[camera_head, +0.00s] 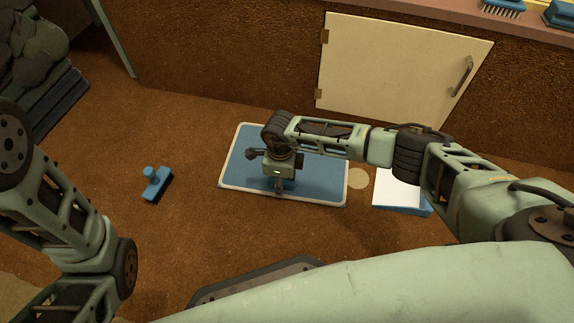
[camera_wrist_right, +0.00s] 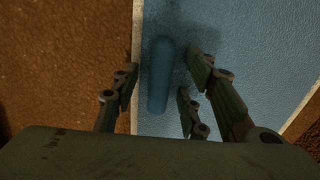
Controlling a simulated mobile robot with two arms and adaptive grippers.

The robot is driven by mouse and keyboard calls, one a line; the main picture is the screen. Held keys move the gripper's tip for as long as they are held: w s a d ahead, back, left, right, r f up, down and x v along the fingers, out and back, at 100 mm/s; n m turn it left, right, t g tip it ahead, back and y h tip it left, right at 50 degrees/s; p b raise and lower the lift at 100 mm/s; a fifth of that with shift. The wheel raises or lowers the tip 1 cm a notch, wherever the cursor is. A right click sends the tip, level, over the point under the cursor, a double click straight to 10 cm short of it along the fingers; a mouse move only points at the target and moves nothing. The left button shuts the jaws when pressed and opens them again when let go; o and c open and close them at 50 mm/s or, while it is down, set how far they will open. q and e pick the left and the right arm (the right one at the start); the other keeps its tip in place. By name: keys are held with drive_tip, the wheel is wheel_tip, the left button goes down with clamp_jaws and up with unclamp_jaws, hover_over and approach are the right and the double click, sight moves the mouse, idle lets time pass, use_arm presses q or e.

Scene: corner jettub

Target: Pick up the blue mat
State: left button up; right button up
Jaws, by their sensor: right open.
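The blue mat (camera_head: 325,180) lies flat on the brown floor, a rectangle with a pale border. It also fills much of the right wrist view (camera_wrist_right: 265,60). My right gripper (camera_head: 278,190) is over the mat, pointing down, and hides part of it. In the right wrist view its fingers (camera_wrist_right: 162,82) are spread apart. A rounded blue bar (camera_wrist_right: 159,75) shows between them, close to the mat's pale edge; I cannot tell whether it is fixed to the mat. The fingers look clear of the bar. My left arm shows at the left, but its gripper is out of view.
A blue brush (camera_head: 156,184) lies on the floor left of the mat. A tan disc (camera_head: 358,179) and a white-and-blue item (camera_head: 399,189) lie to its right. A cream cabinet door (camera_head: 395,70) stands behind. Dark stacked items (camera_head: 45,85) are at far left.

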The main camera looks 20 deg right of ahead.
drive_tip(key=shift+r, duration=0.1)
drive_tip(key=shift+c, duration=0.5)
clamp_jaws()
drive_tip(key=shift+r, duration=0.1)
